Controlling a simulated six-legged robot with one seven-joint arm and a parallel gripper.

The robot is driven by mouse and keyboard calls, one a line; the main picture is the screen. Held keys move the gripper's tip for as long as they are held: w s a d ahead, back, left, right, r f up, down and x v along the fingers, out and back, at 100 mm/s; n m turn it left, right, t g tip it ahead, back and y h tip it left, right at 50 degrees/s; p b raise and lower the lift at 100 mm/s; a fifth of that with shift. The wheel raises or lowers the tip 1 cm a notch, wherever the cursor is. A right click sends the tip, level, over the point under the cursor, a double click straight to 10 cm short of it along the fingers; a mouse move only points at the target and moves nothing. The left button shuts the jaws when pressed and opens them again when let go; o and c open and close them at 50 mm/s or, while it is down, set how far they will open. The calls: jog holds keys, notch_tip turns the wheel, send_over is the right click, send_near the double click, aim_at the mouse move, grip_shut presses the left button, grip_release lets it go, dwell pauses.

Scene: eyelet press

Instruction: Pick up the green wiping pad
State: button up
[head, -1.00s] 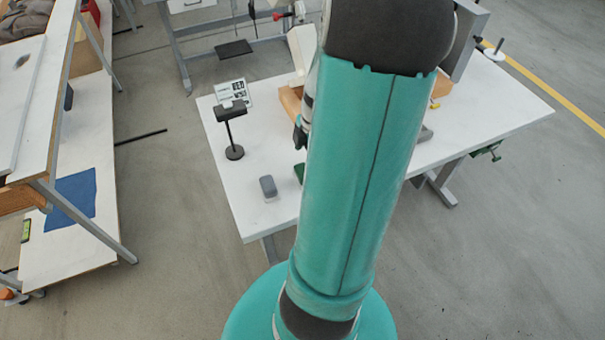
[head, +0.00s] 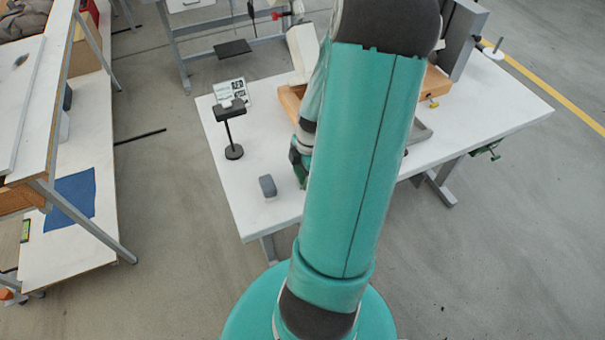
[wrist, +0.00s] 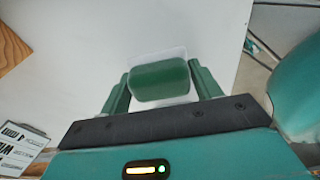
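The green wiping pad (wrist: 162,80) shows in the wrist view as a rounded green block with a pale, translucent-looking edge, over the white table top. My gripper (wrist: 159,73) is open, with one green finger on each side of the pad. Narrow gaps seem to show between the fingers and the pad; whether it touches either finger is hard to tell. In the head view my gripper (head: 299,168) is low over the near part of the white table (head: 248,212), partly behind my arm. The pad cannot be made out clearly there.
A small grey block (head: 267,186) lies left of my gripper. A black stand (head: 231,125) and a printed card (head: 233,91) are farther back. A wooden tray (head: 290,103) and a grey machine (head: 463,38) are partly behind my arm.

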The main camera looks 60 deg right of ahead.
jog(key=c, duration=0.3)
jog(key=shift+r, duration=0.1)
jog(key=shift+c, duration=0.3)
jog(key=shift+r, duration=0.55)
jog(key=s+a+r, duration=0.5)
jog(key=s+r, duration=0.6)
jog(key=s, duration=0.2)
jog(key=shift+r, duration=0.4)
jog(key=shift+a, duration=0.1)
jog(key=shift+o, duration=1.4)
jog(key=shift+c, duration=0.8)
